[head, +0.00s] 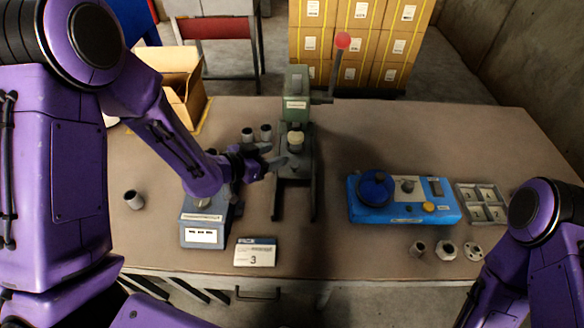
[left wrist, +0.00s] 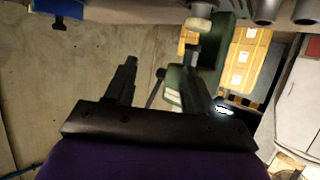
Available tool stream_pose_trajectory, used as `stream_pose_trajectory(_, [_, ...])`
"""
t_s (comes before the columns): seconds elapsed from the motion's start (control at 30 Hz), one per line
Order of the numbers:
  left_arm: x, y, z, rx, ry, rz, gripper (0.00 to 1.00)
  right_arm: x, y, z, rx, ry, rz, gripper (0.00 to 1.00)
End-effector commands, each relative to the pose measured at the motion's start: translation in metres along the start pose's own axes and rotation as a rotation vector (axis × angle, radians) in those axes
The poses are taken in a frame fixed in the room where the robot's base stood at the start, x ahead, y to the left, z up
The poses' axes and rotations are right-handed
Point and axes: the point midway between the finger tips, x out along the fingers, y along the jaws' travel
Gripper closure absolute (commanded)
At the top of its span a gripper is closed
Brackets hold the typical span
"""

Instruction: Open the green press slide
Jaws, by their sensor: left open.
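The green press (head: 297,82) stands upright at the back middle of the table, with a side lever ending in a red knob (head: 343,41). A cream round piece (head: 295,138) sits low at its front, above the dark base (head: 294,168). My left gripper (head: 268,157) is open, just left of the press's lower part, with its fingers pointing toward it. In the left wrist view, the green press frame (left wrist: 207,75) shows behind and beside the right-hand finger of the empty gripper (left wrist: 158,75). I cannot tell whether a finger touches the press. My right gripper is out of view.
A grey scale (head: 205,222) stands below my left forearm, with a card marked 3 (head: 255,252) beside it. A blue device (head: 403,199), a metal tray (head: 482,204) and several metal parts (head: 446,250) lie to the right. Grey cups (head: 248,134) stand left of the press.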

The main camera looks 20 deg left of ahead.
Motion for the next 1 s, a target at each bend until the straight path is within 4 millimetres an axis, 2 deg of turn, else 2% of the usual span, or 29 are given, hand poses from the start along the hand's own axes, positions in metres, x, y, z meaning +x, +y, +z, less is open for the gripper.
stream_pose_trajectory(0.3, [0.027, 0.0, 0.07, -0.005, -0.005, -0.001, 0.46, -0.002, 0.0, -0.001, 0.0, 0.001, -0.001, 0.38])
stream_pose_trajectory(0.5, [0.074, 0.0, 0.066, 0.001, 0.0, 0.0, 0.46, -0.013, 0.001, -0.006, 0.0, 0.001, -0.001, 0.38])
stream_pose_trajectory(0.6, [0.089, 0.0, 0.066, 0.0, 0.001, -0.001, 0.46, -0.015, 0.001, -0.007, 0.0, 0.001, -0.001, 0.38])
stream_pose_trajectory(0.77, [0.101, -0.001, 0.067, -0.001, 0.0, -0.002, 0.46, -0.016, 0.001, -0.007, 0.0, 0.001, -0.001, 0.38])
stream_pose_trajectory(1.0, [0.102, -0.001, 0.067, -0.001, 0.0, -0.002, 0.46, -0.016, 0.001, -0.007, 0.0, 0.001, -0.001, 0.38])
